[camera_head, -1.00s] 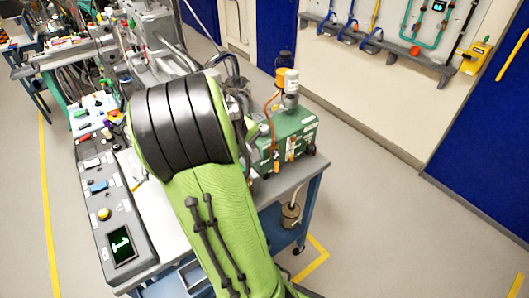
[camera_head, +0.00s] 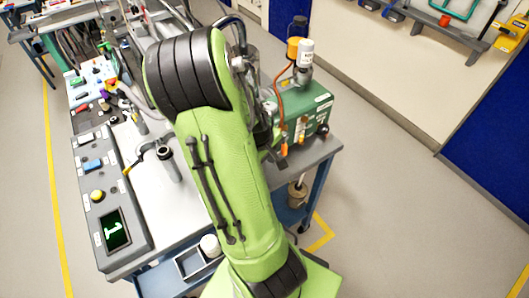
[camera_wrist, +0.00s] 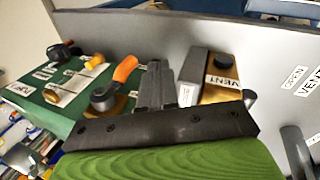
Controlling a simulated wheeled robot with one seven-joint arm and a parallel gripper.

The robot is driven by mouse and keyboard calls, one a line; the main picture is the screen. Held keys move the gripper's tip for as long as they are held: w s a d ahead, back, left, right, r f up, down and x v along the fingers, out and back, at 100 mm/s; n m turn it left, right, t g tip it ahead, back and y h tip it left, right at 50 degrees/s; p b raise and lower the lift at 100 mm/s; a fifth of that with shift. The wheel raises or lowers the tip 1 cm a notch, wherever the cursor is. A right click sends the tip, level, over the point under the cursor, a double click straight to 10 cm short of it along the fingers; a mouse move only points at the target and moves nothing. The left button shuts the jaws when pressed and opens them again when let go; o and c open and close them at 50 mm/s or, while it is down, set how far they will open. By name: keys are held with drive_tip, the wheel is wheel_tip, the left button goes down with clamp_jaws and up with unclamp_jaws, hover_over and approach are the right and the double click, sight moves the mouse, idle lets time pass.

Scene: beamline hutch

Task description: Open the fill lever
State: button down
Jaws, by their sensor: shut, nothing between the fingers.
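In the wrist view my gripper (camera_wrist: 154,82) is shut and empty, its fingers pointing toward a panel of valves. An orange-handled lever (camera_wrist: 124,69) on a dark round hub stands just left of the fingers, apart from them as far as I can tell. I cannot read a FILL label, so I cannot be sure it is the fill lever.
In the wrist view a green panel (camera_wrist: 50,104) with a smaller orange lever lies at left, and a grey wall (camera_wrist: 150,32) rises behind. The head view shows a bench with a control panel (camera_head: 106,190). Floor is open to the right.

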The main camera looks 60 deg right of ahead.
sight(283, 153)
drive_tip(key=shift+s+d+r, duration=0.1)
drive_tip(key=shift+s+d, duration=0.1)
drive_tip(key=shift+d, duration=0.55)
drive_tip(key=shift+s+d, duration=0.2)
drive_tip(key=shift+d, duration=0.5)
drive_tip(key=shift+d, duration=0.1)
drive_tip(key=shift+s+d+b, duration=0.15)
drive_tip(key=shift+d+b, duration=0.15)
drive_tip(key=shift+b, duration=0.05)
